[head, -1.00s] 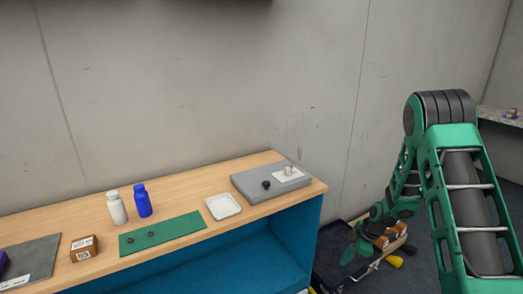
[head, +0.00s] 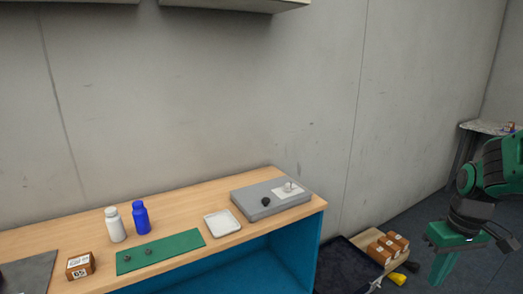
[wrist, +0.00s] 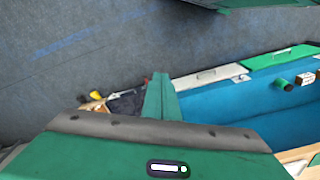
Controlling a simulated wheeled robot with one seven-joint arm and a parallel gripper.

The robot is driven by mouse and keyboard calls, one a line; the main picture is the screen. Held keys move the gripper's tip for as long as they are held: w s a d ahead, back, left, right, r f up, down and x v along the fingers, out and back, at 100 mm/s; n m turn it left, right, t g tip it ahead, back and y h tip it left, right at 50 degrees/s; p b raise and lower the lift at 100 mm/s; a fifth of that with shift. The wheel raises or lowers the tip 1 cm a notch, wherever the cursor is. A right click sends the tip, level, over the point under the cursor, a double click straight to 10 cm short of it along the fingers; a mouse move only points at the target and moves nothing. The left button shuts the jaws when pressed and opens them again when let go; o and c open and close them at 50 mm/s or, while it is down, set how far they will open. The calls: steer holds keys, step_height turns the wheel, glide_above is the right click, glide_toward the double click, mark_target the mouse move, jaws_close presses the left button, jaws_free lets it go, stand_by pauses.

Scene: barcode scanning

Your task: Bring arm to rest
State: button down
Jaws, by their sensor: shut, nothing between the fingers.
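My gripper (head: 441,272) is at the right of the head view, off the right end of the bench (head: 300,200). It hangs over the floor area by the box with wooden blocks, and its fingers point down. In the wrist view the green finger (wrist: 161,98) appears as one narrow piece against the floor and the blue bench front (wrist: 240,110). The fingers are together and nothing shows between them. My green arm link shows at the right edge of the head view.
On the bench stand a white bottle (head: 115,225), a blue bottle (head: 141,217), a small brown box (head: 80,266), a green mat (head: 185,243), a white tray (head: 222,222) and a grey device (head: 250,205). Wooden blocks (head: 385,247) lie beyond the bench's right end.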

steer(key=s+r+m, duration=0.4)
steer(key=s+m, duration=0.3)
steer(key=s, duration=0.8)
steer(key=shift+s+a+r+g, duration=0.2)
steer(key=shift+s+a+g, duration=0.1)
steer(key=shift+s, duration=0.05)
steer(key=shift+w, duration=0.1)
steer(key=shift+w+f, duration=0.25)
steer(key=shift+w, duration=0.25)
steer(key=c, duration=2.5)
jaws_free()
